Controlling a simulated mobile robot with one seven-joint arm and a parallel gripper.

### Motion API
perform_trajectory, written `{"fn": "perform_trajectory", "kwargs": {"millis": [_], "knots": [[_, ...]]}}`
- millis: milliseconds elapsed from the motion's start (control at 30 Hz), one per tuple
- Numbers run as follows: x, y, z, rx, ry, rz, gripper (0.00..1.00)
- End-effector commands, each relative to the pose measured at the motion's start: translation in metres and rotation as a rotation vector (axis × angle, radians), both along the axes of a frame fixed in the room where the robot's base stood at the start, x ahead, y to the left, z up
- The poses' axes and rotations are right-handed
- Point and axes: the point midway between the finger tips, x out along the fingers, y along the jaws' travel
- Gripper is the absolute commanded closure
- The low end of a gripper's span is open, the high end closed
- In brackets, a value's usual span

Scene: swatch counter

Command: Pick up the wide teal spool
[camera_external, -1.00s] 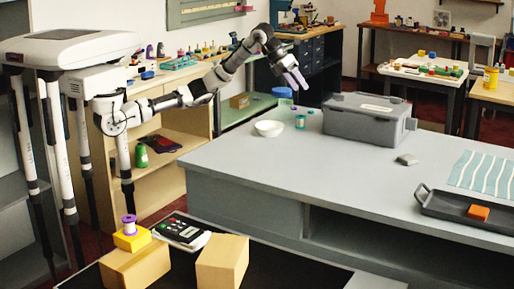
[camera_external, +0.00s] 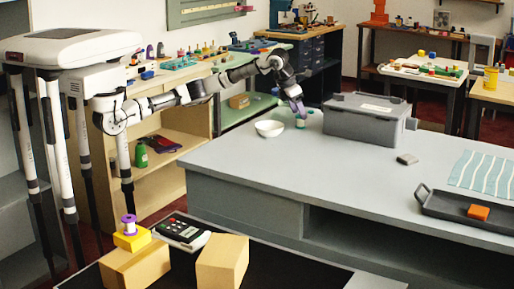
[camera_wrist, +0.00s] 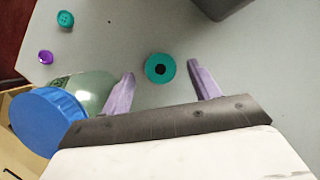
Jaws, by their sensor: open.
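The wide teal spool (camera_external: 300,123) stands upright on the grey counter, right of the white bowl. My gripper (camera_external: 299,110) points down just above or around the spool's top. In the wrist view the purple fingers of my gripper (camera_wrist: 161,69) are apart, with the spool between their tips and a gap on each side. I cannot tell how far down the fingers reach beside it. Part of the spool is hidden by the fingers in the external view.
The wrist view shows a blue-lidded jar (camera_wrist: 45,120), a small teal piece (camera_wrist: 66,19) and a purple piece (camera_wrist: 46,57). The counter's front is clear.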

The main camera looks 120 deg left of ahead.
Motion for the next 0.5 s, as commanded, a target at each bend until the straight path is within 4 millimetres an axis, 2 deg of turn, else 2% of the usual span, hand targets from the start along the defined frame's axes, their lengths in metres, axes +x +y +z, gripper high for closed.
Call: {"fn": "perform_trajectory", "kwargs": {"millis": [200,500], "knots": [[0.007,0.008,-0.027,-0.001,0.0,0.003,0.39],[0.009,0.009,-0.032,0.0,-0.001,0.002,0.4]]}}
